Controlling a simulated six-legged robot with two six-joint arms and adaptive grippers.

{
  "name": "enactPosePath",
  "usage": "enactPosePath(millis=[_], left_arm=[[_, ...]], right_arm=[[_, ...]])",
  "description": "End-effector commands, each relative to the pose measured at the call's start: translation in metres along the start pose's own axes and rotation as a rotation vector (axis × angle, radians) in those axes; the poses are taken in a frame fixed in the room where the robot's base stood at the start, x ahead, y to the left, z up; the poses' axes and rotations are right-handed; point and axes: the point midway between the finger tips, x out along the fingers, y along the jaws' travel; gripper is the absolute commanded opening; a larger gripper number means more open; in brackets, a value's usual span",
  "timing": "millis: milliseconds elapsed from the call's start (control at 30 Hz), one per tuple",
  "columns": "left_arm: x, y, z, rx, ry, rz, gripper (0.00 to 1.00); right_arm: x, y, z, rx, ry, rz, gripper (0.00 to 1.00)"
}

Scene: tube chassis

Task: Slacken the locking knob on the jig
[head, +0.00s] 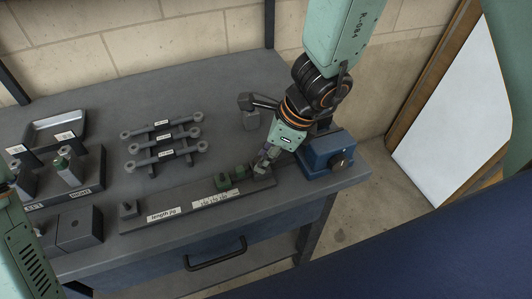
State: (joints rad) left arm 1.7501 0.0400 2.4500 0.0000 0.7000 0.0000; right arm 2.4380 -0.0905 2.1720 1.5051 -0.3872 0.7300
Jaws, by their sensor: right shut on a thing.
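The jig (190,203) is a long dark bar near the bench's front edge, with a "length jig" label and a scale label on its front. A small post (129,209) stands at its left end. A green sliding block (231,178) sits on its right half. My right gripper (261,168) reaches down to the bar just right of the green block and is shut on a small part there. I take that part to be the locking knob; the fingers mostly hide it. Only green housing of my left arm shows at the left edge; its gripper is out of view.
A blue box (318,160) with a black knob stands close right of my right gripper. Behind the jig is a rack of several grey links (160,138). A tray (55,128), labelled holders (83,172) and a dark block (80,228) are at left.

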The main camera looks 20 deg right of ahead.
Motion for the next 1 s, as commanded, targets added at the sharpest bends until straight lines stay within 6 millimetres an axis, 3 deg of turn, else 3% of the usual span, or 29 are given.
enactPosePath(millis=[700, 1000], left_arm=[[-0.076, 0.001, 0.0, 0.0, 0.0, 0.0, 0.4], [-0.096, 0.001, 0.0, 0.0, 0.0, 0.0, 0.4]], right_arm=[[-0.003, -0.007, 0.004, -0.56, -0.002, 0.234, 0.0], [-0.001, -0.01, 0.006, -0.824, -0.001, 0.342, 0.0]])
